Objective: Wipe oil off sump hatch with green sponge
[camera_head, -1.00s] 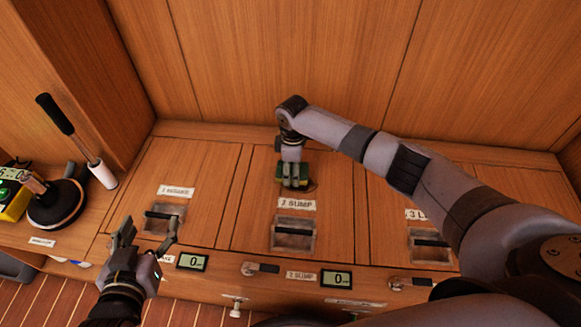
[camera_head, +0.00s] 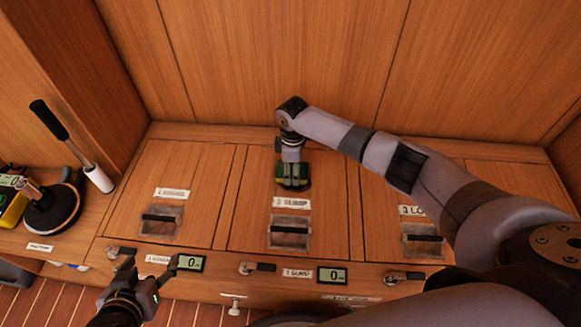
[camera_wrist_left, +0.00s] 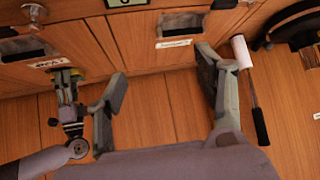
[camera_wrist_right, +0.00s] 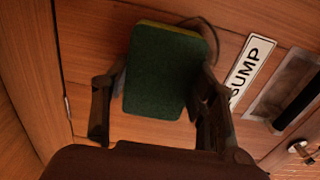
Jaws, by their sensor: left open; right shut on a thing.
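The sump hatch (camera_head: 258,215) is the middle wooden hatch, with a "2 SUMP" label and a recessed dark handle. The green sponge (camera_wrist_right: 165,72) has a thin yellow edge. My right gripper (camera_head: 293,178) is shut on it, over the upper part of the sump hatch. In the right wrist view a dark curved mark, perhaps oil (camera_wrist_right: 205,30), shows beside the sponge; the rest of it is hidden. Whether the sponge touches the wood I cannot tell. My left gripper (camera_head: 145,272) is open and empty, in front of the left hatch.
A left hatch (camera_head: 185,165) and a right hatch (camera_head: 385,195) flank the middle one. Small displays (camera_head: 332,276) and latches (camera_head: 258,268) line the front edge. A black-handled tool (camera_head: 65,135) and a round black object (camera_head: 55,212) stand at left. A wooden wall rises behind.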

